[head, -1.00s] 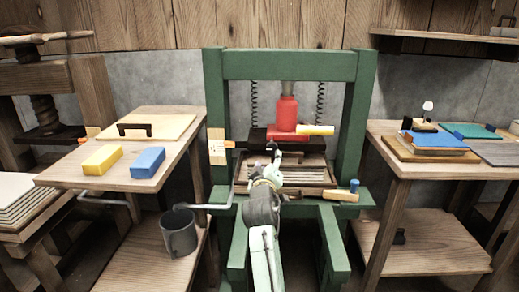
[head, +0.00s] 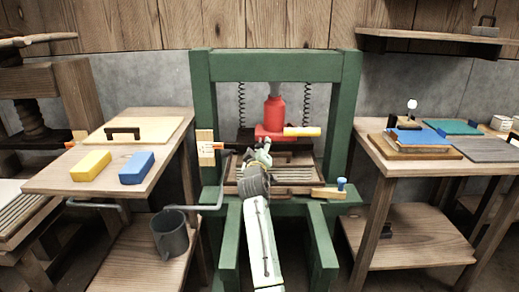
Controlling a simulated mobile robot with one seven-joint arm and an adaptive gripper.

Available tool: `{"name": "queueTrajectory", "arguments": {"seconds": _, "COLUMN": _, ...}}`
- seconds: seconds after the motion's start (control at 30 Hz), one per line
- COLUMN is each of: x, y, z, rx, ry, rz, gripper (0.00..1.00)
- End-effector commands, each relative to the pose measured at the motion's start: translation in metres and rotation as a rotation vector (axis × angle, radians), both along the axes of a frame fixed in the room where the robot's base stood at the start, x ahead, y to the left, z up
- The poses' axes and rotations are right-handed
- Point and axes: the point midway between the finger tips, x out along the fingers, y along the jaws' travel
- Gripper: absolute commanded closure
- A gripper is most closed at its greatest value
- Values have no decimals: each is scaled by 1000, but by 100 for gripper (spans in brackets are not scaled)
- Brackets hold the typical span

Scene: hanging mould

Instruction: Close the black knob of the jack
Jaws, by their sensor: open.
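The red jack (head: 274,112) stands upright in the green press frame (head: 201,115), under its top beam. A pale yellow handle (head: 302,132) sticks out to the right from the jack's base. I cannot make out the black knob; it is too small or hidden behind my gripper. My gripper (head: 264,146) is open in front of the jack's base, just below it in the picture. I cannot tell whether it touches anything. My arm partly covers the slatted wooden tray (head: 295,174) beneath.
A left table holds a yellow block (head: 90,166), a blue block (head: 136,167) and a board with a black handle (head: 123,133). A grey bucket (head: 170,234) is below. A right table holds boards and a blue pad (head: 419,137). The press uprights flank my arm.

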Motion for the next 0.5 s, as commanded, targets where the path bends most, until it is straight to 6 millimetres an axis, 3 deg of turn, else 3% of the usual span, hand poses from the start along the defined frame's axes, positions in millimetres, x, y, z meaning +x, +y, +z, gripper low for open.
{"name": "queueTrajectory", "arguments": {"seconds": 0.07, "x": 0, "y": 0, "z": 0, "rx": 0, "ry": 0, "rz": 0, "gripper": 47}}
{"name": "queueTrajectory", "arguments": {"seconds": 0.5, "x": 0, "y": 0, "z": 0, "rx": 0, "ry": 0, "rz": 0, "gripper": 76}}
